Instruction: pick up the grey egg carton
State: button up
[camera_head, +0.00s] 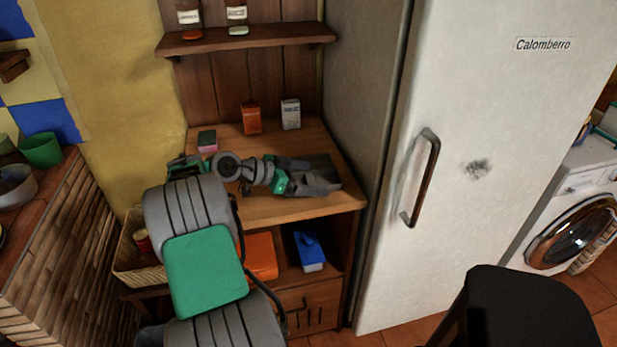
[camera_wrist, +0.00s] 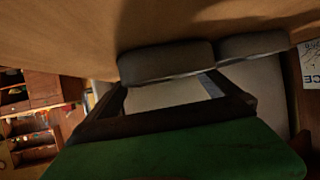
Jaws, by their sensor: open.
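My gripper (camera_head: 316,177) is low over the wooden counter, pointing right towards the fridge. Grey shapes lie at and around its end in the head view, and I cannot clearly separate an egg carton from the fingers there. In the wrist view, the green gripper body and dark finger parts fill the lower middle, with grey rounded shapes beyond them. I cannot tell whether these are finger pads or the carton. The gripper is open, and nothing is clearly held.
The wooden counter (camera_head: 262,208) holds an orange box (camera_head: 251,118), a white box (camera_head: 290,114) and a small green-and-pink block (camera_head: 207,141). A shelf (camera_head: 250,38) with two jars hangs above. The white fridge (camera_head: 480,110) stands close on the right. A black stool (camera_head: 515,305) is in front.

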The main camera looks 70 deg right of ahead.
jog(key=c, duration=1.2)
